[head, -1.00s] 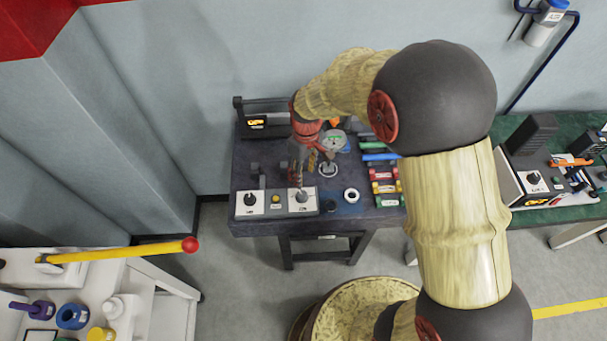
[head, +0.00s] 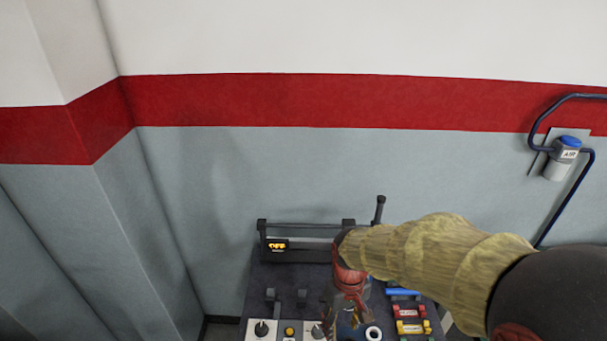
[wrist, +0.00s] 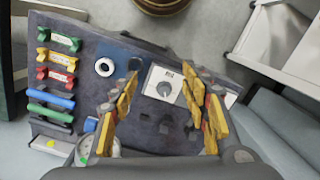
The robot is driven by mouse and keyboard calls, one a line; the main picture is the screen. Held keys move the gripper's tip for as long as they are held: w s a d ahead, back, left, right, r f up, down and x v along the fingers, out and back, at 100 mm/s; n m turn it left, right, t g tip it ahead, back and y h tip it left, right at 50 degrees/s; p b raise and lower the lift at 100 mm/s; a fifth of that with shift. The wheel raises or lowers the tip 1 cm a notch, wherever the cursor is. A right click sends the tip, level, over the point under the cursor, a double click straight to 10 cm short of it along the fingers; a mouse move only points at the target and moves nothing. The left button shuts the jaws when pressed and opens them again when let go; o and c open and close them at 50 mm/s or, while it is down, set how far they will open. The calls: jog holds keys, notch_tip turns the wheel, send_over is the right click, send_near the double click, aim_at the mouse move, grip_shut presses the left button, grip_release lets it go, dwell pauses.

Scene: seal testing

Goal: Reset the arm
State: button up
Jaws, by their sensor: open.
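My gripper (wrist: 165,100) is open and empty in the wrist view. Its yellow-and-dark fingers stand wide apart, with the white panel's knob (wrist: 164,89) showing between them on the dark table (wrist: 85,22). I cannot tell the height of the fingertips above the panel. In the head view my gripper (head: 346,318) hangs below its red wrist part, over the table (head: 262,280). Its lower end blurs into the things behind it. My arm reaches in from the right.
A white ring (wrist: 105,67) and several coloured handles (wrist: 55,78) lie on the table. A round gauge (wrist: 84,150) is partly hidden by a finger. A black frame with a lit display (head: 277,245) stands at the back. An AIR unit (head: 563,160) hangs on the wall.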

jog(key=s+d+r+m+t+b, duration=0.4)
jog(key=s+d+r+t+b, duration=0.2)
jog(key=s+d+r+b, duration=0.3)
notch_tip(320, 180, up, 2)
jog(key=s, duration=0.2)
jog(key=shift+s+d, duration=0.2)
jog(key=shift+s, duration=0.1)
jog(key=shift+c, duration=0.3)
dwell(1.1)
